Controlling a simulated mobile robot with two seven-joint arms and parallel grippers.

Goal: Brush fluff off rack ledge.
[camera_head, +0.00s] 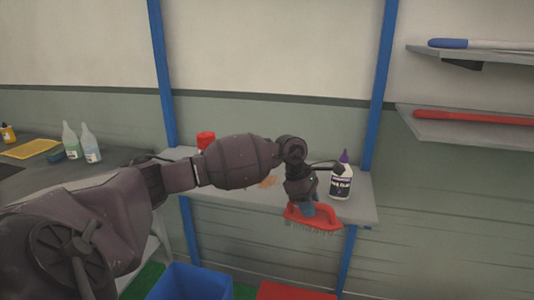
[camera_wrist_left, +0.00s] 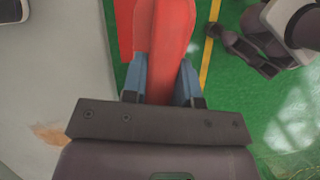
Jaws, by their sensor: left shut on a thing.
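My left gripper (camera_head: 307,207) is shut on a red brush (camera_head: 322,218), and the red handle also shows between its fingers in the left wrist view (camera_wrist_left: 163,35). The brush is at the front edge of the grey rack ledge (camera_head: 235,197), bristles pointing down; whether they touch the ledge is unclear. A patch of orange-brown fluff (camera_head: 267,182) lies on the ledge, left of the brush, and also shows at lower left in the wrist view (camera_wrist_left: 52,135). My right gripper cannot be made out clearly; dark parts of my body show at upper right there.
A white bottle with a purple cap (camera_head: 341,181) stands on the ledge close to the brush. A red object (camera_head: 205,140) stands farther left. Blue posts (camera_head: 380,90) flank the ledge. A blue bin (camera_head: 190,283) and a red object (camera_head: 293,291) are below.

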